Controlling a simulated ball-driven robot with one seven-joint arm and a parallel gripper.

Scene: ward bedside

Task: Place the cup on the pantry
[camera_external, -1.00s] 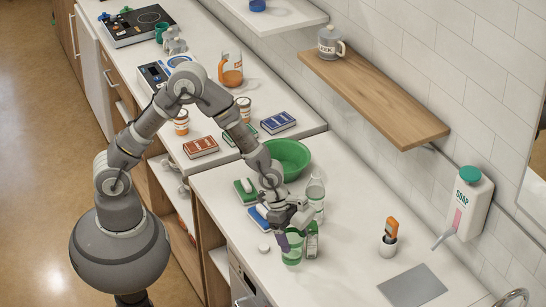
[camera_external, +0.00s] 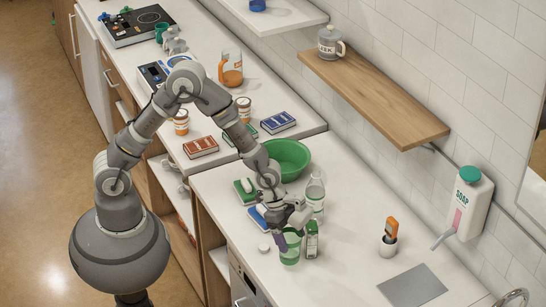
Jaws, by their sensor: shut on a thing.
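A translucent green cup (camera_external: 290,252) stands upright at the front of the near white counter. My gripper (camera_external: 287,241) is over the cup's upper left side and is shut on it, with the fingers partly covering its rim. Whether the cup's base touches the counter is hard to tell. No place is clearly marked as a pantry. A wooden wall shelf (camera_external: 400,112) holds a grey lidded mug (camera_external: 330,43) at its far end, and its near part is bare.
Close to the cup are a green carton (camera_external: 312,240), a clear bottle (camera_external: 315,196) and a small white lid-like object (camera_external: 264,249). A soap dispenser (camera_external: 468,203) hangs on the right wall.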

